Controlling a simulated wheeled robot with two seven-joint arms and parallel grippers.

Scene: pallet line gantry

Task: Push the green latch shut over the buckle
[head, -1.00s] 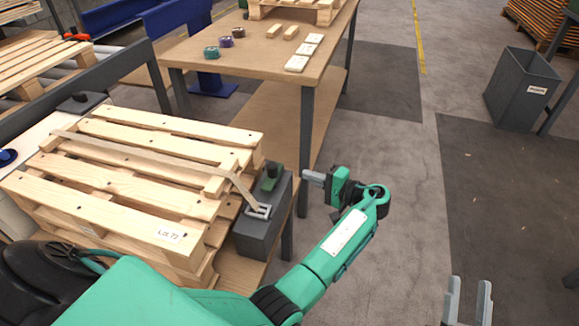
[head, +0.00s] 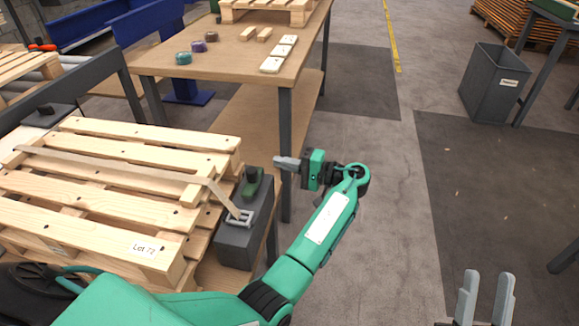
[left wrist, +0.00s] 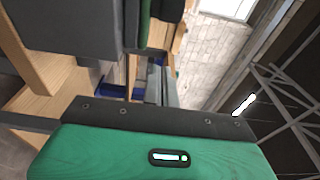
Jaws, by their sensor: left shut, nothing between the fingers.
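The green latch (head: 252,182) sits at the far end of a dark grey block (head: 240,248) beside the pallet and looks raised. The metal buckle (head: 240,217) lies on the block's near end, with the beige strap (head: 150,172) running into it; the latch is not over it. My left gripper (head: 276,162) is shut and empty, just right of and slightly beyond the latch, with a small gap in the picture. Its fingers (left wrist: 154,86) also show in the left wrist view, near the grey block (left wrist: 75,28). My right gripper (head: 488,288) is open and empty at bottom right.
The wooden pallet (head: 100,200) fills the left side. A wooden table (head: 225,62) with tape rolls, wood blocks and white cards stands beyond, its leg (head: 285,150) close behind my left gripper. A grey bin (head: 495,85) stands far right. The floor between is clear.

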